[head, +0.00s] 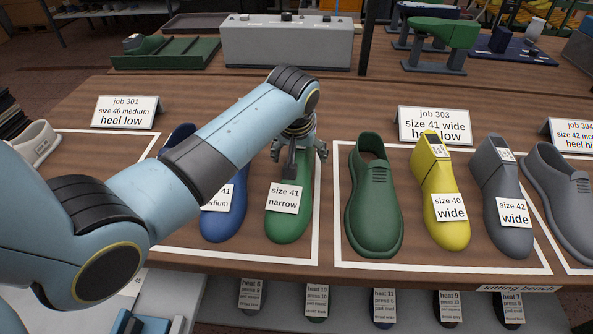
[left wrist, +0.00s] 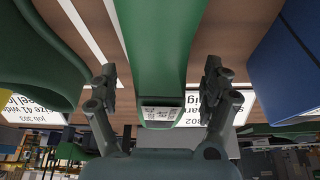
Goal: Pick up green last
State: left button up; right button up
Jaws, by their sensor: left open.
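The green last (head: 288,228) stands in the middle of the kitting bench, toe toward me, with a "size 41 narrow" tag. My left gripper (head: 298,150) is over its heel end, and my arm and gripper partly hide that end. In the left wrist view the green last (left wrist: 158,45) runs between the two spread fingers of my open left gripper (left wrist: 158,80). Gaps show on both sides, and a white label sits on its heel top. My right gripper is in neither view.
A blue last (head: 223,222) stands close on the left, partly behind my arm. A green shoe (head: 374,215), a yellow last (head: 447,180) and a grey last (head: 500,180) stand to the right. Job cards (head: 434,125) and a grey box (head: 288,42) are behind.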

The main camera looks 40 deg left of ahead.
pick_arm(q)
jog(key=shift+x, duration=0.8)
jog(key=shift+r, duration=0.1)
grip_shut()
